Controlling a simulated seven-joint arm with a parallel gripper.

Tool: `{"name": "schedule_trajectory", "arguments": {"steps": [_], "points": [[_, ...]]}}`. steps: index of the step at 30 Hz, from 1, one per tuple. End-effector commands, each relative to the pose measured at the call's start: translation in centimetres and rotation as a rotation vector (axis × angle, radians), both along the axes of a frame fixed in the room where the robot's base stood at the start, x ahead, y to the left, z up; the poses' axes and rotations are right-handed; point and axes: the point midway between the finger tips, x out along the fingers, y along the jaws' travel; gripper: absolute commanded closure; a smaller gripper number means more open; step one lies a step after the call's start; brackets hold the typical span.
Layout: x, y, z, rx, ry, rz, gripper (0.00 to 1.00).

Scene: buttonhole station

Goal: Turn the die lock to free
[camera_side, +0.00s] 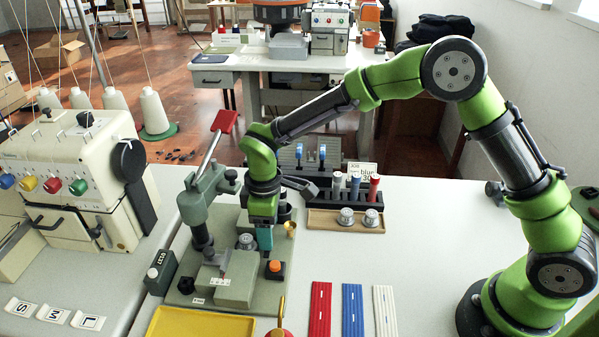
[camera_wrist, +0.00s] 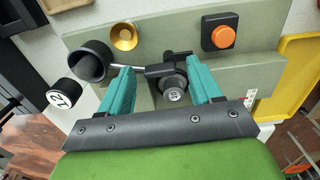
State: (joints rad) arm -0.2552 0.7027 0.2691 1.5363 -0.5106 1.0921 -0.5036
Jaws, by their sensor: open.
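My gripper (camera_side: 264,238) hangs over the green-grey press base (camera_side: 215,300). In the wrist view its teal fingers (camera_wrist: 160,66) are open, one on each side of a black handle-like part (camera_wrist: 168,70) with a thin metal rod, which looks like the die lock. A grey round die with a number on its face (camera_wrist: 174,95) shows just below that part, between the fingers. I cannot tell if the fingers touch the lock. In the side view the lock is hidden behind my gripper. A silver die (camera_side: 246,241) shows beside it.
An orange button (camera_side: 275,266) and a brass cup (camera_side: 290,229) are close to my gripper. The press's red-handled lever (camera_side: 224,122) rises at left. A wooden tray (camera_side: 322,222) with two dies stands behind right. Red, blue and white strips (camera_side: 352,308) lie in front.

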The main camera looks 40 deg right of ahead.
Motion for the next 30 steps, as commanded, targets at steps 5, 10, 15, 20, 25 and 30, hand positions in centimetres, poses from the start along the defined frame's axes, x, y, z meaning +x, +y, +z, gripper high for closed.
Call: {"name": "schedule_trajectory", "arguments": {"steps": [5, 10, 15, 20, 25, 30], "points": [[0.1, 0.0, 2.4, 0.002, -0.006, -0.001, 0.36], [0.1, 0.1, 6.5, 0.002, -0.008, -0.001, 0.36], [0.1, 0.1, 10.7, 0.002, -0.006, -0.001, 0.36], [0.1, 0.0, 14.0, 0.002, -0.005, -0.001, 0.36], [0.1, 0.0, 16.0, 0.0, -0.003, 0.0, 0.36], [0.0, 0.0, 16.7, 0.001, -0.001, 0.001, 0.36]]}}
